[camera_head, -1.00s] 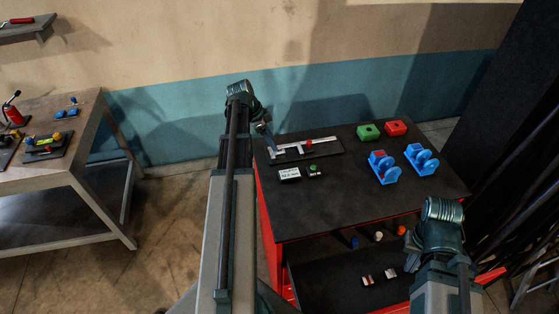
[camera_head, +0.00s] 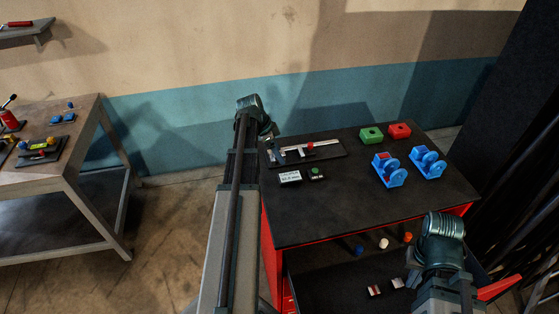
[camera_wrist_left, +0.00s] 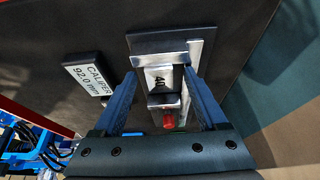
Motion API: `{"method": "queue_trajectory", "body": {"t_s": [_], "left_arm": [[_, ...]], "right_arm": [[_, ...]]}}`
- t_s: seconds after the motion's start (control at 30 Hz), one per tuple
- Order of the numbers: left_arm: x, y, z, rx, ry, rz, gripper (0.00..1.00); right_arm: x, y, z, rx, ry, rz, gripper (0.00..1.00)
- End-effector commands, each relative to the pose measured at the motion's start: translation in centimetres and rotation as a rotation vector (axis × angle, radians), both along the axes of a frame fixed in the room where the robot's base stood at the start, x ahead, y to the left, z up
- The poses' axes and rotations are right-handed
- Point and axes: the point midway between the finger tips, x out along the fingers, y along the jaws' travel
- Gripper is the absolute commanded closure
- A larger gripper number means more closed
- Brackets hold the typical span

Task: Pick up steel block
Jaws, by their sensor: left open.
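The steel block (camera_wrist_left: 157,77), marked "40", is seen in the left wrist view between the jaws of the metal caliper (camera_head: 308,149). The caliper has a red part and lies on a dark plate (camera_head: 335,154) at the table's left. In the wrist view the caliper's silver jaw (camera_wrist_left: 195,55) stands close beside the block. My left gripper (camera_wrist_left: 163,80) is open, with one blue finger on each side of the block and no visible grip on it. In the head view the block is hard to make out near my left gripper (camera_head: 273,138). My right gripper's fingers are out of view.
A caliper readout box (camera_wrist_left: 88,77) reads 92.0 mm, with a green button (camera_head: 316,171) beside it. Green (camera_head: 371,135) and red (camera_head: 399,131) blocks and two blue fixtures (camera_head: 389,171) stand to the right. The table's (camera_head: 330,215) front middle is clear.

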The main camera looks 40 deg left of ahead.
Motion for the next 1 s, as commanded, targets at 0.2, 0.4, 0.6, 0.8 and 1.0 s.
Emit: {"method": "queue_trajectory", "body": {"t_s": [0.2, 0.4, 0.6, 0.8, 1.0], "left_arm": [[-0.02, 0.01, 0.13, 0.0, 0.0, 0.0, 0.43], [-0.02, 0.02, 0.13, 0.0, 0.0, 0.0, 0.79], [-0.03, 0.03, 0.12, 0.0, 0.0, 0.0, 1.0], [-0.03, 0.02, 0.14, 0.0, 0.0, 0.0, 1.0], [-0.03, 0.03, 0.18, 0.0, 0.0, 0.0, 1.0]], "right_arm": [[0.0, 0.0, 0.13, 0.0, 0.0, 0.0, 1.0], [0.0, 0.0, 0.12, 0.0, 0.0, 0.0, 1.0], [0.0, 0.0, 0.12, 0.0, 0.0, 0.0, 1.0], [0.0, 0.0, 0.13, 0.0, 0.0, 0.0, 1.0], [-0.01, -0.01, 0.18, 0.0, 0.0, 0.0, 1.0]]}}
